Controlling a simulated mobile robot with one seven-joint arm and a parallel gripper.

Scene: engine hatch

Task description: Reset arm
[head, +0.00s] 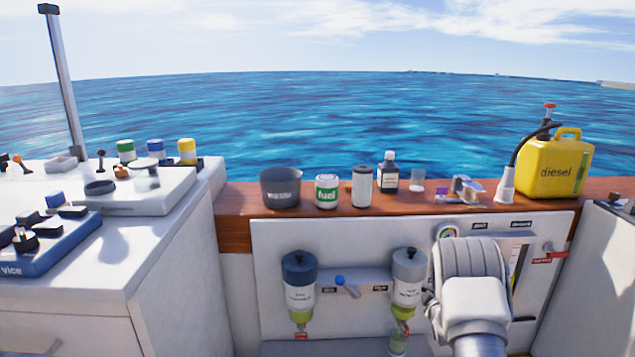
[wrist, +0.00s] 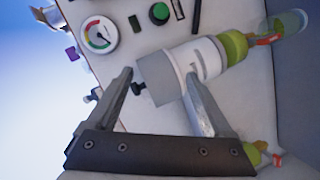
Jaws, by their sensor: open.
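My arm (head: 470,290) shows at the lower right of the head view, in front of the white panel; my gripper's fingers are hidden there. In the wrist view my gripper (wrist: 160,90) is open, its two fingers spread wide. A filter unit with a grey cap and white body (wrist: 190,65) lies in view beyond and between the fingertips. I cannot tell how far it is from them, and nothing is visibly held. In the head view this looks like the right-hand filter (head: 408,285), just left of my arm.
A round gauge (wrist: 100,35) is on the panel. Another filter (head: 299,285) hangs left. A clear cup (head: 398,343) is below the right filter.

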